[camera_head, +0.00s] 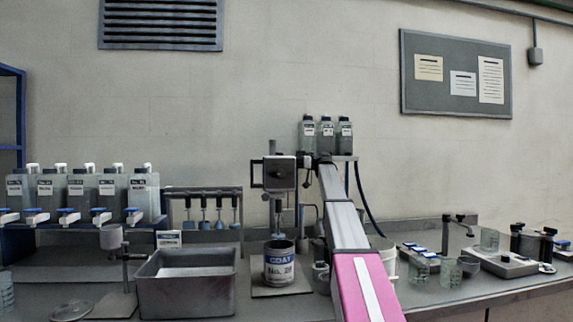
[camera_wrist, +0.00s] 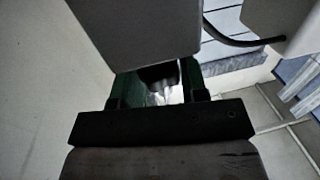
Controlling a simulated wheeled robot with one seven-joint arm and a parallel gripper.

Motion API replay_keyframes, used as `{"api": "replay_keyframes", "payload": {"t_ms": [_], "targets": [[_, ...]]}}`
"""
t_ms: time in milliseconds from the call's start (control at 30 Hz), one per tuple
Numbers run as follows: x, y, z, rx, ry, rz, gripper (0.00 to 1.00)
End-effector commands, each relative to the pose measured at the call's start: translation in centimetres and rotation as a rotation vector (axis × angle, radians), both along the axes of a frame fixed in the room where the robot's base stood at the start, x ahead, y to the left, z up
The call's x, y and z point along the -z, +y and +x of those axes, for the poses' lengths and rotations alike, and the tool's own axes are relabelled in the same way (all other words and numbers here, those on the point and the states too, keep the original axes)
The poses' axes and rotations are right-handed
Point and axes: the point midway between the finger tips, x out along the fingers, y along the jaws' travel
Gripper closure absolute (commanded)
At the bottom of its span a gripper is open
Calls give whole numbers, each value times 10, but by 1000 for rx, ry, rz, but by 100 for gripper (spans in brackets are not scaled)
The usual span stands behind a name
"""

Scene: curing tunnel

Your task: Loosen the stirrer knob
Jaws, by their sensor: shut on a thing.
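The stirrer is a grey box-shaped head (camera_head: 280,173) on a stand, above a can labelled "COAT No. 28" (camera_head: 279,268). My gripper (camera_head: 308,162) reaches the right side of the stirrer head at the end of my arm. In the wrist view my gripper (camera_wrist: 160,76) has its two green fingers shut on a dark knob (camera_wrist: 158,72), just below a large grey body (camera_wrist: 135,30). In the head view the knob is hidden or too small to make out. How far the knob is turned cannot be told.
A grey tub (camera_head: 187,296) stands left of the can. Three labelled bottles (camera_head: 326,134) stand on a shelf behind my gripper. A white bucket (camera_head: 383,258) is right of my arm. Glass beakers (camera_head: 451,272) and a flat device (camera_head: 500,264) lie further right.

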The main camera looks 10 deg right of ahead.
Motion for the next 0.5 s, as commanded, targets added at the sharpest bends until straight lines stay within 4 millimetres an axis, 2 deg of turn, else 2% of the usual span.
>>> {"api": "replay_keyframes", "payload": {"t_ms": [500], "targets": [[0, 0, 0, -53, 1, 0, 83]]}}
